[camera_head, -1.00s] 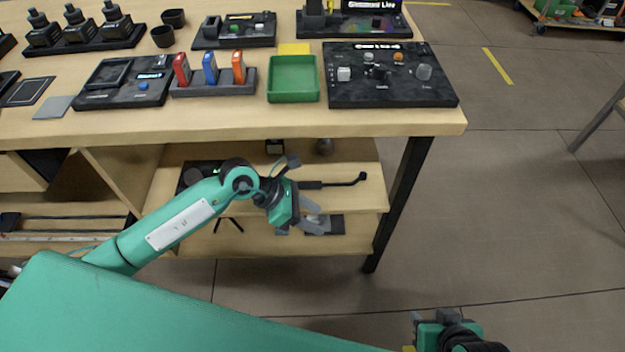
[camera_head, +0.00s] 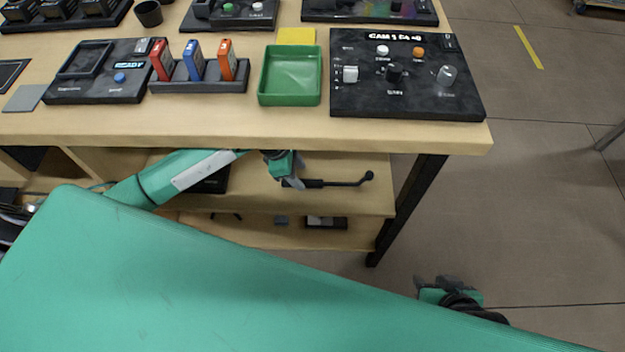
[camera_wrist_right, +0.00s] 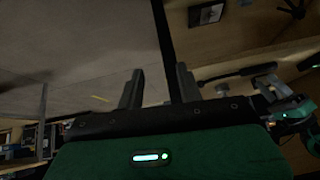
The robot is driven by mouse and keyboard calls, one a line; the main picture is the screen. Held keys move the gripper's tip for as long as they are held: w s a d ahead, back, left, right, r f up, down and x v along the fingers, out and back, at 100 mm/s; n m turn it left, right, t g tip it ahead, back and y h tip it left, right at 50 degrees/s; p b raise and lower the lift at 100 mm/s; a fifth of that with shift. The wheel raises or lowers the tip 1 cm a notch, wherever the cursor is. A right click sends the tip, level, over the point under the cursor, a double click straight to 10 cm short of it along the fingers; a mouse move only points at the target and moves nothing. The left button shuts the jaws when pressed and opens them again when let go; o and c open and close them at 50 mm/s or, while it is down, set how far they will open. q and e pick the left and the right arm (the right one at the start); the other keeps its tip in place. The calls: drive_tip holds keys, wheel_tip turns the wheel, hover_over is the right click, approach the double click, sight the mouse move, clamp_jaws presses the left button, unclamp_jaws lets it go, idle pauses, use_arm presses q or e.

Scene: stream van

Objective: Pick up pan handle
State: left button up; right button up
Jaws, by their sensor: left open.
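The pan handle (camera_head: 335,183), a thin black rod with a thicker grip and a knob at its right end, lies on the upper shelf under the bench. My left gripper (camera_head: 294,183) is open at the handle's left end, partly hidden by the bench top and its own wrist. I cannot tell whether its fingers touch the handle. It also shows in the right wrist view (camera_wrist_right: 266,88), beside a dark bar that looks like the handle. My right gripper (camera_head: 447,282) is low beside the bench, its fingers (camera_wrist_right: 155,88) apart with nothing between them.
The bench top (camera_head: 300,130) overhangs the shelf (camera_head: 350,203). A black bench leg (camera_head: 407,205) stands right of the handle. A green tray (camera_head: 290,98) and a black control panel (camera_head: 400,105) sit above. A dark box is left on the shelf. Open floor lies right.

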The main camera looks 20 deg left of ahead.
sight(310, 181)
use_arm(q)
drive_tip(key=shift+w+d+x, duration=0.15)
drive_tip(key=shift+d+x, duration=0.05)
drive_tip(key=shift+x, duration=0.95)
drive_tip(key=shift+w+d+x, duration=0.1)
drive_tip(key=shift+d+x, duration=0.1)
drive_tip(key=shift+x, duration=0.95)
drive_tip(key=shift+r, duration=0.2)
clamp_jaws()
